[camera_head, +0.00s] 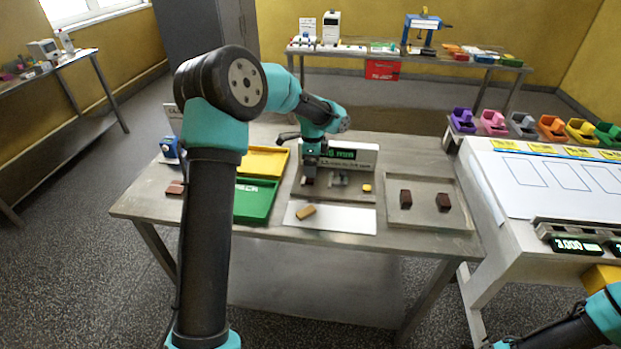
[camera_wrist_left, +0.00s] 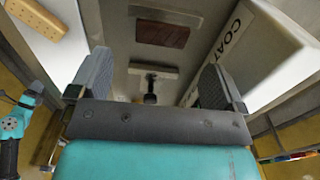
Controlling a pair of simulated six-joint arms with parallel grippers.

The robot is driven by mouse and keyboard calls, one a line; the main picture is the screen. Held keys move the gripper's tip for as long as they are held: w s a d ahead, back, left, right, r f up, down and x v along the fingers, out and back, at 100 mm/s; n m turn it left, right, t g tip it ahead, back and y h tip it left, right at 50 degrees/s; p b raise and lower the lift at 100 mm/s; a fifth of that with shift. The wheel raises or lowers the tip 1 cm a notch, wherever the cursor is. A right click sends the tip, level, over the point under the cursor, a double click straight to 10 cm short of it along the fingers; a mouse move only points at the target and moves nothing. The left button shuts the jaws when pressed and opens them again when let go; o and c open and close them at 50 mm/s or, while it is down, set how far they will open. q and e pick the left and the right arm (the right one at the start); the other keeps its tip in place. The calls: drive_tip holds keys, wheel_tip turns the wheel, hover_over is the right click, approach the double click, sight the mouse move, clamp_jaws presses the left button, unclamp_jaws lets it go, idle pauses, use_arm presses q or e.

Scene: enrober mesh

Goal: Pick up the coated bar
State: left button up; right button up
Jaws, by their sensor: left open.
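My left gripper (camera_head: 309,174) is over the back left of the metal station in the middle of the table. Its two fingers stand open and apart in the left wrist view (camera_wrist_left: 158,82). A dark brown bar (camera_wrist_left: 160,33) lies flat ahead of the fingertips, roughly in line with the gap and not between the fingers. In the head view a small dark brown piece (camera_head: 308,183) shows just below the gripper, partly hidden by it. A tan bar (camera_head: 306,212) lies on the white sheet (camera_head: 350,218) in front. My right gripper is out of view.
A white box (camera_wrist_left: 265,50) with lettering stands close beside one finger; its green display (camera_head: 342,154) shows behind the gripper. Green (camera_head: 255,199) and yellow (camera_head: 264,160) trays lie left. Two dark bars (camera_head: 405,199) (camera_head: 443,202) sit in a metal tray (camera_head: 425,220) at right.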

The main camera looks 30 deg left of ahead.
use_arm(q)
drive_tip(key=shift+w+d+f, duration=0.1)
drive_tip(key=shift+d+f, duration=0.05)
drive_tip(key=shift+f, duration=1.15)
drive_tip(key=shift+w+d+f, duration=0.1)
drive_tip(key=shift+d+f, duration=0.05)
drive_tip(key=shift+f, duration=1.15)
drive_tip(key=c, duration=0.8)
drive_tip(key=shift+r, duration=0.1)
drive_tip(key=shift+r, duration=1.8)
drive_tip(key=s+d, duration=0.2)
drive_tip(key=s, duration=0.2)
drive_tip(key=s+d+r, duration=0.1)
drive_tip(key=s+d, duration=0.2)
drive_tip(key=s, duration=0.2)
drive_tip(key=s+d, duration=0.3)
drive_tip(key=s, duration=0.1)
drive_tip(key=shift+s+d+r, duration=0.1)
drive_tip(key=shift+s+r, duration=0.05)
drive_tip(key=shift+s, duration=0.2)
